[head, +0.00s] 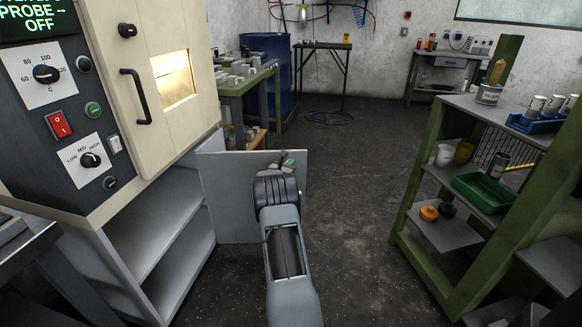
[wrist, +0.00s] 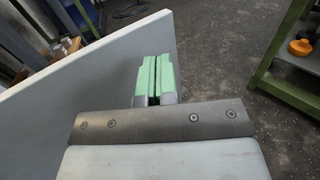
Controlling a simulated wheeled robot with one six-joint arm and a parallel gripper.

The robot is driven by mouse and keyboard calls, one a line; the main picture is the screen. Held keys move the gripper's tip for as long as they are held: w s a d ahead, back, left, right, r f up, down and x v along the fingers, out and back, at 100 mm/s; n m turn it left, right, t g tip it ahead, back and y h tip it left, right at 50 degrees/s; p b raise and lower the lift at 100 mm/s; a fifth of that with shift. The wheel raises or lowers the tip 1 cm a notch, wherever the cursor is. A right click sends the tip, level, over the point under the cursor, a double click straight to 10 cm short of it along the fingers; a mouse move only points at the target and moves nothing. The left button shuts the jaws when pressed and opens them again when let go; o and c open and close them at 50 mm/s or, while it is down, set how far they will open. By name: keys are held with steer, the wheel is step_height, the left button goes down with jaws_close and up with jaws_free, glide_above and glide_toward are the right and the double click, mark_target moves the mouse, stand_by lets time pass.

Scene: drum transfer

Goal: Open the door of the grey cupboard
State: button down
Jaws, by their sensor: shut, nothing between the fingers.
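The grey cupboard (head: 150,215) stands under the cream oven in the head view, with its front open and bare shelves showing inside. Its door (head: 228,190) is swung out, standing out to the right from the cupboard. The door's panel also fills the left of the wrist view (wrist: 70,105). My gripper (head: 288,160) is at the door's free end, in front of part of it. Its green finger pads are together with nothing between them in the wrist view (wrist: 153,78). I cannot tell whether the fingers touch the door. No door handle shows.
The oven (head: 170,30) with its control panel is above the cupboard. A green-framed shelf unit (head: 430,180) with cups, a green tray (head: 484,192) and an orange item stands on the right. The dark floor between is clear. A blue drum (head: 268,60) and tables stand behind.

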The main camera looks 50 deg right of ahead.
steer(key=shift+s+a, duration=0.1)
steer(key=s+a+p, duration=0.1)
steer(key=s+a, duration=0.8)
steer(key=a, duration=0.1)
steer(key=shift+s, duration=0.3)
